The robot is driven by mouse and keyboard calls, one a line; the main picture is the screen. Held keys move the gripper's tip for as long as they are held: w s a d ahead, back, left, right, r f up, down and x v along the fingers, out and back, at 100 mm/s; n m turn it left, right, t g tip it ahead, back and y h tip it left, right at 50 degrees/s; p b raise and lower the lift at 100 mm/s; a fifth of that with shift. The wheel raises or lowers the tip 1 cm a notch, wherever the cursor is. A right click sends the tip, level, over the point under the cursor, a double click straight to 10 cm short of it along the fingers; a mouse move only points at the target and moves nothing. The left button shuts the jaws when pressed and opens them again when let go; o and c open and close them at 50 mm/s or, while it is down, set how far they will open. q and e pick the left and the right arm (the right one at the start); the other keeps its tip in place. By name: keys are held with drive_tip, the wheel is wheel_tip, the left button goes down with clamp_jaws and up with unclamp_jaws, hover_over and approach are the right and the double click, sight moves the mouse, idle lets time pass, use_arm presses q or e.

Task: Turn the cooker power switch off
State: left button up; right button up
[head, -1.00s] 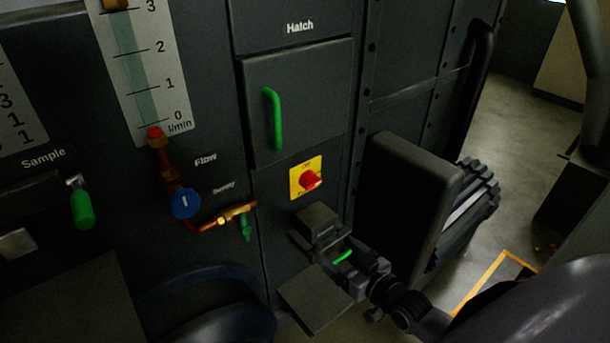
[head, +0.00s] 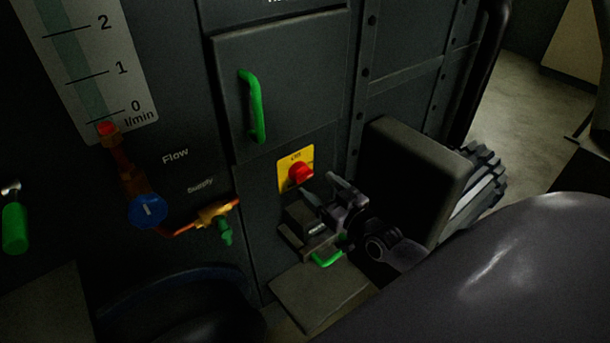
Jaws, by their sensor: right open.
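The cooker power switch is a red rotary knob (head: 301,173) on a yellow plate (head: 287,160), set in the dark panel below the hatch. Small print shows above the knob, but I cannot tell the knob's setting. My right gripper (head: 322,187) is open and empty, just right of and slightly below the knob, with its fingers pointing towards the panel. I see no clear contact with the knob. My left gripper is not in view.
A hatch with a green handle (head: 254,106) is above the switch. A dark labelled box (head: 306,222) juts out below it, with another green handle (head: 327,259) near my wrist. A bulky dark housing (head: 411,180) stands close right. A blue valve (head: 147,210) is left.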

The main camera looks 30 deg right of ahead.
sight(306, 176)
drive_tip(key=shift+w+a+b, duration=0.15)
drive_tip(key=shift+w+b, duration=0.1)
drive_tip(key=shift+w, duration=1.15)
drive_tip(key=shift+w+a+b, duration=0.1)
drive_tip(key=shift+w+b, duration=0.1)
drive_tip(key=shift+w, duration=1.2)
drive_tip(key=c, duration=0.9)
